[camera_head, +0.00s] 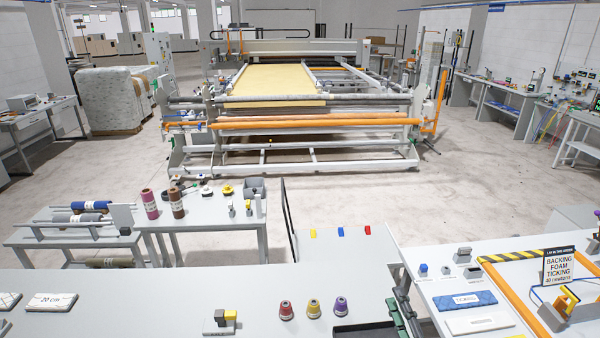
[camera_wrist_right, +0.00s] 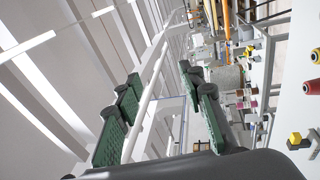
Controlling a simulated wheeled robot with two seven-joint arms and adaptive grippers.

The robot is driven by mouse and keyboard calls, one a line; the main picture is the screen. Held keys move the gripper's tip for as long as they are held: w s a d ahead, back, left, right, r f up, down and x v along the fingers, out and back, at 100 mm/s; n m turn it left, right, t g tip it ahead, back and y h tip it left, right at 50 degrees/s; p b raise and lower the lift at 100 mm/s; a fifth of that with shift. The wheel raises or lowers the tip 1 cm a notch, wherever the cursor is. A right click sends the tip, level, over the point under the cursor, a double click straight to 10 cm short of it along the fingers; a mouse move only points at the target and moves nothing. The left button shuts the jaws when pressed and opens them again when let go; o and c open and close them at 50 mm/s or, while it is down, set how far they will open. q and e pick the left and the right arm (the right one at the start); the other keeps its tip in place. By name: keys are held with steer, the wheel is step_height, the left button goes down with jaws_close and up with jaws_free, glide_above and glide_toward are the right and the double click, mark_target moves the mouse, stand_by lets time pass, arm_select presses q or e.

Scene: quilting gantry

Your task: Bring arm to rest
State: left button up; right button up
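My right gripper (camera_head: 403,308) shows at the bottom of the head view, right of centre, with dark green finger pads. It is beside the right end of the front grey table, near the gap before the right-hand table. In the right wrist view my right gripper (camera_wrist_right: 160,88) has its two green-padded fingers wide apart, with nothing held between them. My left gripper is not seen in either view.
The front grey table (camera_head: 150,300) holds three thread cones (camera_head: 313,307) and a yellow-and-black block (camera_head: 225,315). The right-hand table (camera_head: 425,286) carries a blue ticking piece (camera_head: 465,300) and a sign (camera_head: 559,266). The quilting gantry (camera_head: 300,146) stands beyond open floor.

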steer(key=s+d+f+m+g+h, duration=0.35)
steer(key=d+f+m, duration=0.25)
steer(key=f, duration=0.4)
steer(key=s+d+f+m+g+h, duration=0.35)
steer(key=d+f+m, duration=0.3)
steer(key=f, duration=0.45)
steer(key=s+a+f+m+g+y, duration=0.1)
steer(key=s+f+m+g, duration=0.35)
steer(key=s+f, duration=0.5)
steer(key=s+a+f+m+g+y, duration=0.1)
steer(key=s+f+m+g, duration=0.35)
steer(key=s, duration=0.75)
step_height(320, 180, down, 36)
steer(key=s+a+f+n+g+b, duration=0.1)
steer(key=s+n+g+b, duration=0.1)
steer(key=n+b, duration=0.15)
steer(key=s+f+g+b, duration=0.1)
steer(key=s+f+b, duration=0.2)
steer(key=s+f, duration=1.6)
steer(key=shift+s+y, duration=0.2)
steer(key=shift+y, duration=0.2)
steer(key=shift+a, duration=0.1)
